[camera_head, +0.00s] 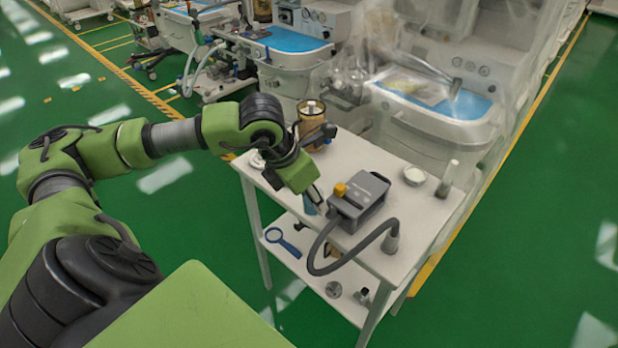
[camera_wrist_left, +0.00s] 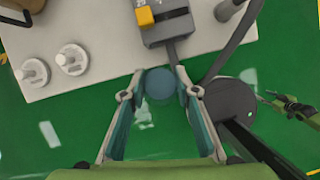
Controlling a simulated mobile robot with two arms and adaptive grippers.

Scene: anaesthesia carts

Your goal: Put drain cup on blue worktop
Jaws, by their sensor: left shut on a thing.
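My left gripper (camera_head: 318,196) is at the near left edge of a white table. It is shut on a small blue-grey round cup (camera_wrist_left: 160,84), which I take for the drain cup; it also shows in the head view (camera_head: 308,206), partly hidden by the gripper. In the left wrist view the cup sits between the fingertips, just off the table edge, above the green floor. One blue worktop (camera_head: 290,39) lies on a cart at the back; another (camera_head: 468,104) is under clear plastic at the back right. What seems to be my right gripper (camera_wrist_left: 278,99) is small and dark.
The white table (camera_head: 400,262) carries a grey device (camera_head: 360,203) with a yellow knob and hose, a brass canister (camera_head: 312,125), a white bowl (camera_head: 414,175) and a white cylinder (camera_head: 447,178). A lower shelf holds a blue magnifier (camera_head: 280,240). Green floor is open at left.

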